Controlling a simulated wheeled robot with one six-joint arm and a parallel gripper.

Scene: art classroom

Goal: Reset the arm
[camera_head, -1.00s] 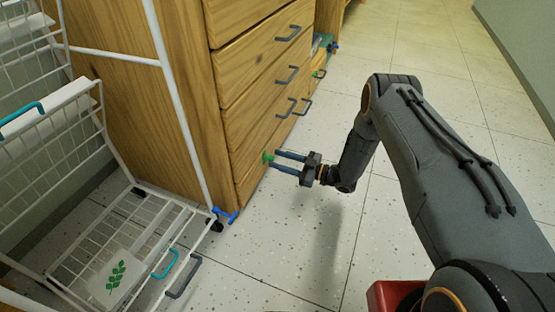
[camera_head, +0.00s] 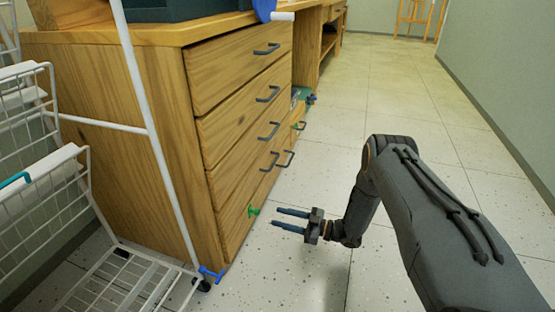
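My gripper (camera_head: 292,220) is at the lower middle of the head view, with its two blue-grey fingers apart and nothing between them. It points left toward the bottom of the wooden drawer cabinet (camera_head: 120,130). My arm reaches in from the right, over the floor.
A white wire rack (camera_head: 150,110) with wire baskets stands at the left, with a blue clip (camera_head: 211,272) near its wheel. The cabinet's dark handles (camera_head: 268,94) stick out over the aisle. The tiled floor (camera_head: 390,105) is clear up to the right wall (camera_head: 495,80).

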